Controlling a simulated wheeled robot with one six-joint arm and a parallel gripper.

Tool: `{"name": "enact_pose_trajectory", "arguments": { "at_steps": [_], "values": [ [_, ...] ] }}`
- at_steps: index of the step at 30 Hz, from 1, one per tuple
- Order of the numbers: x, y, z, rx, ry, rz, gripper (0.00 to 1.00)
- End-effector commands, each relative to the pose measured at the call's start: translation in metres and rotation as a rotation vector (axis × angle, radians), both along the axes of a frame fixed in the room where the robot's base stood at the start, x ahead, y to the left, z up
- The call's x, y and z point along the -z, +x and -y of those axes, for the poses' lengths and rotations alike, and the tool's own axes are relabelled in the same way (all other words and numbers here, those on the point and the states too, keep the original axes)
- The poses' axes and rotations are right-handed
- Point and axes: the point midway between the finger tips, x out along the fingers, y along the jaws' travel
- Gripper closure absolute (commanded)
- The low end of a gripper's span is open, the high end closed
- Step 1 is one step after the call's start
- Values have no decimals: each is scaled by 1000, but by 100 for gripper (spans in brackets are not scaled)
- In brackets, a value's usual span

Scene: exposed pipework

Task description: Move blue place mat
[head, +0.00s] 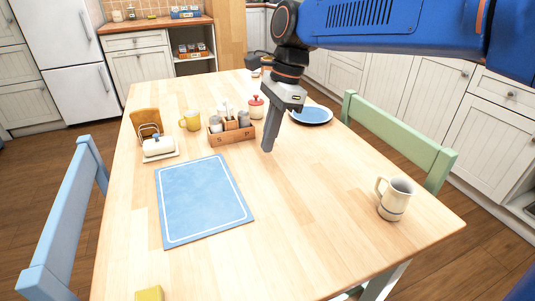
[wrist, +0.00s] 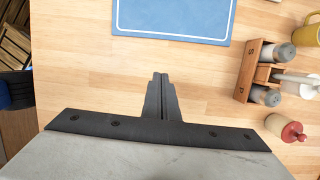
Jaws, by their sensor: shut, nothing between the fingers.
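The blue place mat (head: 201,200) is a flat rectangle with a white border line, lying on the left half of the wooden table. In the wrist view part of the mat (wrist: 175,18) shows at the top edge, with the rest cut off. My gripper (head: 267,149) points down over the table, to the right of the mat and apart from it. In the wrist view my gripper (wrist: 160,76) has its fingers together, with nothing between them and bare wood around the tips.
A wooden condiment caddy (head: 232,137), a red-lidded jar (head: 256,107), a yellow mug (head: 190,121), a butter dish (head: 158,147) and a blue plate (head: 311,115) stand behind the mat. A cream mug (head: 395,199) is at right. The table's front middle is clear.

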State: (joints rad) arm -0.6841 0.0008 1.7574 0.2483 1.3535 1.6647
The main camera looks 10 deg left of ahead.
Motion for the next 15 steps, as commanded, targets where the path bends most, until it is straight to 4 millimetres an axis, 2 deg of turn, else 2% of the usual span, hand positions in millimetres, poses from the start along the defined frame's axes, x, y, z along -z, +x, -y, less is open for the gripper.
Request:
{"name": "enact_pose_trajectory", "arguments": {
  "at_steps": [5,15],
  "values": [
    [21,-3,-4,-1,-1,-2,100],
    [80,-10,-16,0,-2,-4,100]
  ]
}}
